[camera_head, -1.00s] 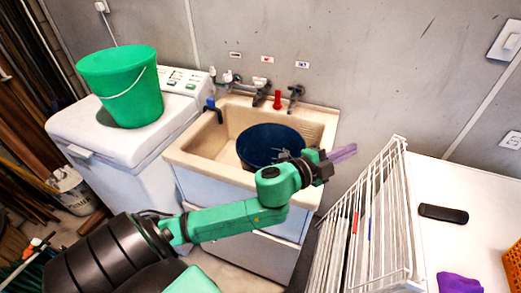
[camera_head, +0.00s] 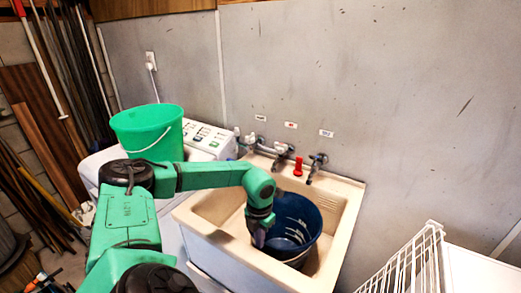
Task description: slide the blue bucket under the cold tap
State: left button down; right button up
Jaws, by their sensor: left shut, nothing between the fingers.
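The dark blue bucket (camera_head: 304,225) stands in the cream sink (camera_head: 335,255), toward its right side. My left gripper (camera_head: 259,238) points down into the sink at the bucket's left side. Its fingers are shut and empty; whether they touch the bucket wall is hard to tell. Three taps line the sink's back: a left tap (camera_head: 250,141), a middle tap (camera_head: 281,150) and a right tap (camera_head: 317,161). Small wall labels sit above them; their words are too small to read. The bucket is nearest below the middle and right taps. My right gripper is out of view.
A red object (camera_head: 298,167) stands at the sink's back edge between the taps. A green bucket (camera_head: 150,135) sits on the white washing machine (camera_head: 205,140) to the left. A white wire rack (camera_head: 415,265) is at the lower right. The sink's left part is free.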

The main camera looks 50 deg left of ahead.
pick_arm(q)
notch_tip(320, 180, down, 4)
jog(key=shift+r, duration=0.2)
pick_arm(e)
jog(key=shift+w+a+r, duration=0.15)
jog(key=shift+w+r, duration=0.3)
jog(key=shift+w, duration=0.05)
